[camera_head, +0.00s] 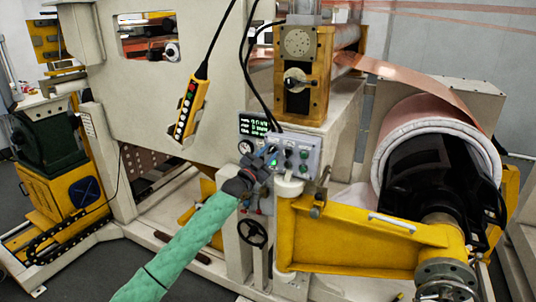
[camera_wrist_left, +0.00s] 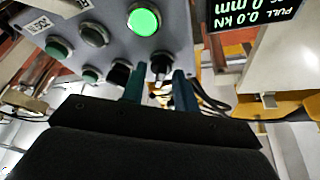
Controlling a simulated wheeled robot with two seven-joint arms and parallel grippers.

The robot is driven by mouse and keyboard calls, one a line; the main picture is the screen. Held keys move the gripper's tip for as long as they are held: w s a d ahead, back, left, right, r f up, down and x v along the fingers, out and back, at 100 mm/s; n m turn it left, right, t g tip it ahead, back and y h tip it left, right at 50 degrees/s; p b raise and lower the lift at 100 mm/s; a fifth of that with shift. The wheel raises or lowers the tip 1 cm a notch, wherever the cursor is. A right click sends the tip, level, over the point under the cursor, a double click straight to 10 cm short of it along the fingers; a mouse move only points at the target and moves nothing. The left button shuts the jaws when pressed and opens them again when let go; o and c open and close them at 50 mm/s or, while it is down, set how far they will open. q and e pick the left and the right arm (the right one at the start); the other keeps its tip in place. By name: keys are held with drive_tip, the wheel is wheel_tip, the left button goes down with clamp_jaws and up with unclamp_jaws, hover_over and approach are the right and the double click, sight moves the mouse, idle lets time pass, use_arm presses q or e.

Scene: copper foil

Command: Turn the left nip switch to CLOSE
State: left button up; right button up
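The grey control panel (camera_head: 297,153) stands at the middle in the head view, with several buttons and knobs. My left gripper (camera_head: 264,160) is at its left side, partly hiding it. In the left wrist view, the panel appears upside down. A black rotary switch (camera_wrist_left: 160,66) with a light mark lies between the tips of the two teal fingers of my left gripper (camera_wrist_left: 159,80). The fingers look apart, with gaps beside the switch; contact cannot be told. A second black switch (camera_wrist_left: 120,74) is just left of them. The labels at the switches are not readable. My right gripper is not seen.
A lit green button (camera_wrist_left: 144,20) and darker green buttons (camera_wrist_left: 57,47) are close by on the panel. A display (camera_head: 255,124) is beside the panel. A yellow pendant (camera_head: 187,107) hangs at left. A yellow arm (camera_head: 350,238) and copper foil roll (camera_head: 412,128) are at right.

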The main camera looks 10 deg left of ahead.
use_arm(q)
drive_tip(key=c, duration=0.6)
